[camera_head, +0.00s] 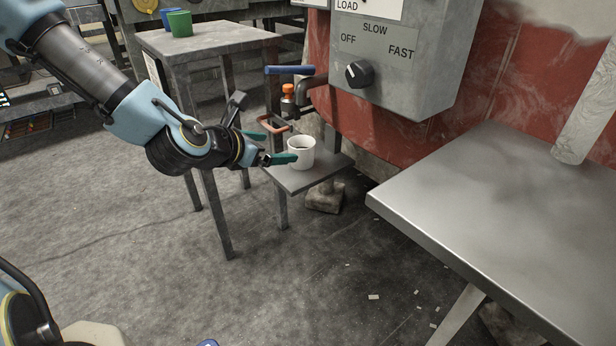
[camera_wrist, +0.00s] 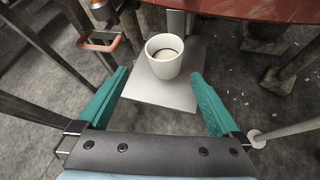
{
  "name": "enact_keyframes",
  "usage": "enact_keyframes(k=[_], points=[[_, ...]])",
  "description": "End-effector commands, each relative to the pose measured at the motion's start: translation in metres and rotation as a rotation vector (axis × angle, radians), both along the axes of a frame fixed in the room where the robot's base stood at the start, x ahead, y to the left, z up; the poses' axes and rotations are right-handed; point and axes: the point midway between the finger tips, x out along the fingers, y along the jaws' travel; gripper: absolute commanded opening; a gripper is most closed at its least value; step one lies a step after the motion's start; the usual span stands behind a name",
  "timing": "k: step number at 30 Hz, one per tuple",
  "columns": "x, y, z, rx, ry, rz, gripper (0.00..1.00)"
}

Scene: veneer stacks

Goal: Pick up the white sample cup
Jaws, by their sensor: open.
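The white sample cup (camera_head: 301,152) stands upright on a small grey shelf (camera_head: 312,177) below the control box. Part of the shelf is hidden by the cup.
An orange-topped valve with pipework (camera_head: 288,100) stands close behind the cup. A control box (camera_head: 395,60) hangs above on the red housing. A grey table (camera_head: 210,40) with a blue and a green cup (camera_head: 180,24) is at the back left. A metal table (camera_head: 500,210) fills the right.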

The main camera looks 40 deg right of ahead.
Motion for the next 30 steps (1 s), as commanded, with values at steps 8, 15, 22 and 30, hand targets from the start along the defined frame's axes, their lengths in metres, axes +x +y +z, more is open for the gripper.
enact_keyframes(k=[8,15,22,30], points=[[-0.009,-0.024,-0.011,-0.159,0.160,0.089,1.00],[0.000,-0.056,-0.024,-0.163,0.165,0.091,1.00],[0.006,-0.072,-0.031,-0.161,0.165,0.092,1.00],[0.018,-0.101,-0.050,-0.161,0.163,0.089,1.00]])
